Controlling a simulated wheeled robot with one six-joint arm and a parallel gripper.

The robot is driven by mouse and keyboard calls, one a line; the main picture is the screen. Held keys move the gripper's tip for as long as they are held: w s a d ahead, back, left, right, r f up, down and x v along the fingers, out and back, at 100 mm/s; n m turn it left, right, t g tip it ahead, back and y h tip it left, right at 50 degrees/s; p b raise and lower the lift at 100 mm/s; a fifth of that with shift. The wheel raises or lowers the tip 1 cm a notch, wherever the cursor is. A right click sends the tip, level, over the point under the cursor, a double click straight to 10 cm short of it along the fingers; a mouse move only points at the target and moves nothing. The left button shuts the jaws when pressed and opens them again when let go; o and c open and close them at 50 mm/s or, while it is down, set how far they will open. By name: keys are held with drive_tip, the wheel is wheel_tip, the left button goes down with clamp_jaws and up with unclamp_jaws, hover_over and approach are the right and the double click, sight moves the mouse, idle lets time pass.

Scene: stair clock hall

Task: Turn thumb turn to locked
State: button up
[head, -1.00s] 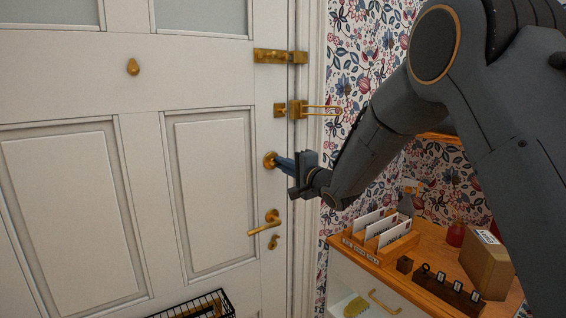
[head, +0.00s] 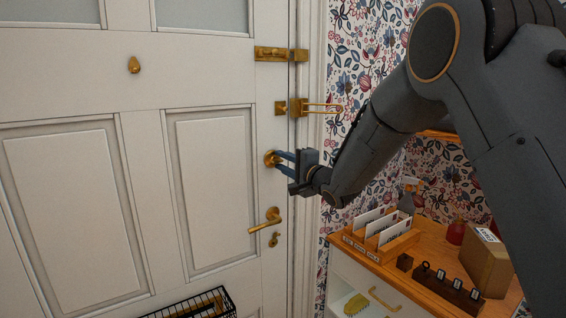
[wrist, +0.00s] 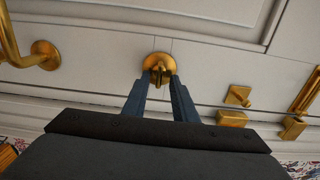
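The brass thumb turn (wrist: 158,72) sits on a round brass plate on the white door. In the wrist view its small tab lies between my two blue fingertips. In the head view its plate (head: 270,159) shows just left of the fingertips, which partly hide it. My gripper (head: 277,161) is open, with one finger on each side of the tab. In the wrist view my gripper (wrist: 158,78) shows a gap between its fingers, and I see no clear contact with the tab.
A brass lever handle (head: 264,222) with a keyhole is below the thumb turn. A brass latch (head: 299,107) and a bolt (head: 278,54) are above. A wooden cabinet (head: 427,254) with a letter rack, a box and a key rack stands right. A wire basket (head: 196,304) is low on the door.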

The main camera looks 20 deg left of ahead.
drive_tip(key=b+v, duration=0.2)
drive_tip(key=v, duration=0.6)
drive_tip(key=shift+b, duration=0.3)
drive_tip(key=s+d+f+n+g+h, duration=0.15)
drive_tip(key=d+f+h, duration=0.25)
drive_tip(key=d, duration=0.4)
drive_tip(key=s+d+f+h, duration=0.25)
drive_tip(key=d+f, duration=0.25)
drive_tip(key=d, duration=0.3)
drive_tip(key=s+d+f+n+h, duration=0.1)
drive_tip(key=d+f+h, duration=0.3)
drive_tip(key=d, duration=0.4)
drive_tip(key=s+d+f+n+g+h, duration=0.1)
drive_tip(key=s+d+f+n+g, duration=0.1)
drive_tip(key=s, duration=0.7)
drive_tip(key=s+d+f+n+g+h, duration=0.1)
drive_tip(key=s+d+f+g, duration=0.2)
drive_tip(key=s+d, duration=0.4)
drive_tip(key=s+d+f+n+g+h, duration=0.1)
drive_tip(key=s+d+f+n+g, duration=0.1)
drive_tip(key=s, duration=0.8)
wheel_tip(320, 180, down, 2)
drive_tip(key=d+g, duration=0.1)
drive_tip(key=d, duration=0.2)
drive_tip(key=shift+s+f+n+g, duration=0.25)
drive_tip(key=shift+s+n+g, duration=0.1)
drive_tip(key=shift+s, duration=0.05)
